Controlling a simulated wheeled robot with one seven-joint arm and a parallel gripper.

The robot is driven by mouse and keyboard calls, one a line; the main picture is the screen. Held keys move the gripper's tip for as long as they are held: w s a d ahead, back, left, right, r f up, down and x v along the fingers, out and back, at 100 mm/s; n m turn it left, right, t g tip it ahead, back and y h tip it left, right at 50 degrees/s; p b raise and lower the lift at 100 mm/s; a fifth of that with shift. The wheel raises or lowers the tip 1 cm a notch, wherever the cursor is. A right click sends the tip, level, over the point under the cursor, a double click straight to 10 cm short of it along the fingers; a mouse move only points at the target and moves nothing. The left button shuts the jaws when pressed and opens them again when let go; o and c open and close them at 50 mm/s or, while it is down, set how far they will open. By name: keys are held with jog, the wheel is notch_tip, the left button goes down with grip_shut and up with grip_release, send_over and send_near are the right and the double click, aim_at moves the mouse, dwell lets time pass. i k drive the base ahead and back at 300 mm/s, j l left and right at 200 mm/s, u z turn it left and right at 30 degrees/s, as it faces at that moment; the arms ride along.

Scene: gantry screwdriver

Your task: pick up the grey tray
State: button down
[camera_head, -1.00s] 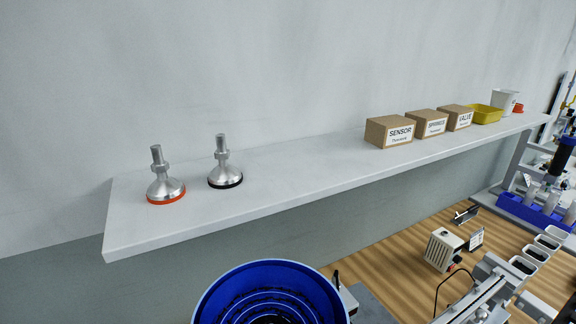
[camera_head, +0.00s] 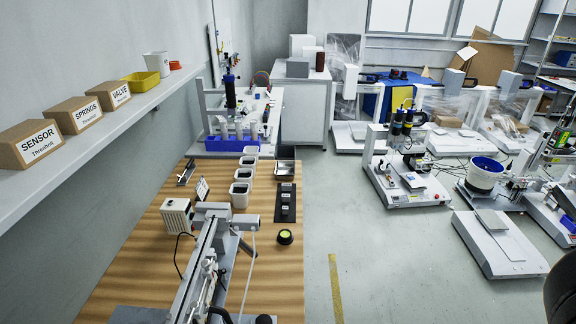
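A small grey metal tray (camera_head: 285,177) sits at the far right end of the wooden workbench, right of the white bins. It looks open at the top, but it is too small to tell what is inside. A dark mat with small parts on it (camera_head: 278,212) lies just in front of it. My gripper is not recognisable in this view, so its distance to the tray cannot be told.
The wooden bench (camera_head: 135,260) carries white bins (camera_head: 240,195), a beige box (camera_head: 176,216), a gantry rail (camera_head: 195,265) and a round green-topped item (camera_head: 285,237). A wall shelf (camera_head: 95,150) with boxes overhangs the left. Open floor (camera_head: 375,270) lies right of the bench.

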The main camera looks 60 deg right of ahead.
aim_at(286, 170)
jog(key=z, duration=1.25)
